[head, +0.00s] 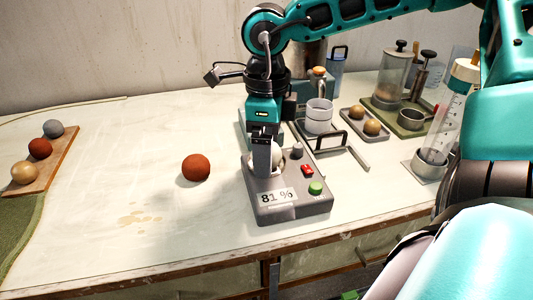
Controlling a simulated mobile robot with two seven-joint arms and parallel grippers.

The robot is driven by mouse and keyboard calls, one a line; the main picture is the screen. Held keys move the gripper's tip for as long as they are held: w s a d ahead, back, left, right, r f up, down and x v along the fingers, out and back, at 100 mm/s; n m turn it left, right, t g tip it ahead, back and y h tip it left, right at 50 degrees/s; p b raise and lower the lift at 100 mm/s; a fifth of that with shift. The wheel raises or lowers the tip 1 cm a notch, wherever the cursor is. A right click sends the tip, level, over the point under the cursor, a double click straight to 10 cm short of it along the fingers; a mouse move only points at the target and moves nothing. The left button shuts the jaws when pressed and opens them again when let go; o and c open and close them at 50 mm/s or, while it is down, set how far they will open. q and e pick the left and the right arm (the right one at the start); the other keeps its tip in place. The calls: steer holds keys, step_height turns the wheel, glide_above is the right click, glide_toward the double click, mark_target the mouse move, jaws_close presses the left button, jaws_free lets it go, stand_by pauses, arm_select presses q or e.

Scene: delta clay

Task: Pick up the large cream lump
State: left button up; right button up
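A pale cream lump (279,157) sits at the grey device with the "81 %" display (292,208). Most of it is hidden behind a finger of my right gripper (264,158). The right gripper points down over the device, right at the lump. Only its near finger shows clearly, so I cannot tell whether it is closed on the lump or around it with a gap. My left gripper is not in view.
A red-brown ball (196,167) lies on the table left of the device. A wooden board (53,164) with several balls is at far left. Right of the device stand a white cup (319,116), a tray (352,123) with two brown balls and a clear cylinder (446,125). The table's left middle is clear.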

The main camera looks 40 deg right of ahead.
steer(key=shift+r, duration=0.1)
steer(key=c, duration=1.3)
